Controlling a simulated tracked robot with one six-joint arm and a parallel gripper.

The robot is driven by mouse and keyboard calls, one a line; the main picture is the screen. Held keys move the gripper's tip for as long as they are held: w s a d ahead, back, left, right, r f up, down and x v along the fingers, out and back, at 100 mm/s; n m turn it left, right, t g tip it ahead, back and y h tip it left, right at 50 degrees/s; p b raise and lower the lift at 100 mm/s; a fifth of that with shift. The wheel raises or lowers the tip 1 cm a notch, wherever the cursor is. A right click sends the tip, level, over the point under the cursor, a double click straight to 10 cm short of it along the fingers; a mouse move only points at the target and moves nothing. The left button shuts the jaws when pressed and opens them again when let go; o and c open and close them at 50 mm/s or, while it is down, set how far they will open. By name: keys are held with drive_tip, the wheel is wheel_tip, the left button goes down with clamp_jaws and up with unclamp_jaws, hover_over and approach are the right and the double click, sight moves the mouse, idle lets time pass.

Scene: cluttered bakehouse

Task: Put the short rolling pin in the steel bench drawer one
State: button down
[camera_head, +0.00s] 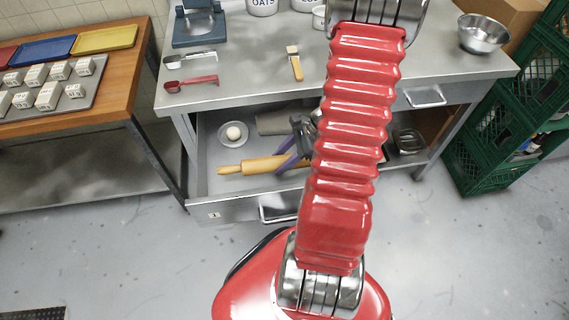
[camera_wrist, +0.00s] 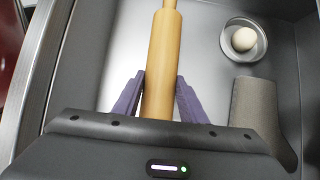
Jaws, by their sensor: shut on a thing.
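The short rolling pin (camera_head: 258,165) is pale wood and lies level inside the open steel bench drawer one (camera_head: 238,211), near the drawer's front. In the wrist view the rolling pin (camera_wrist: 163,45) runs up the picture between the two purple fingers of my gripper (camera_wrist: 160,80). My gripper is shut on its barrel, low in the drawer. In the head view my gripper (camera_head: 290,152) is partly hidden behind my red arm, as is the pin's right end. I cannot tell whether the pin touches the drawer floor (camera_wrist: 105,65).
A small dish (camera_head: 224,142) with an egg (camera_head: 233,133) and a grey object (camera_wrist: 258,115) lie in the drawer. The bench top (camera_head: 245,75) above holds measuring spoons (camera_head: 190,82) and a brush (camera_head: 295,66). Green crates (camera_head: 480,150) stand at the right.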

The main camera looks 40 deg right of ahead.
drive_tip(key=shift+f, duration=1.7)
drive_tip(key=shift+f, duration=0.1)
drive_tip(key=c, duration=1.1)
unclamp_jaws()
drive_tip(key=v, duration=1.2)
drive_tip(key=shift+a, duration=0.1)
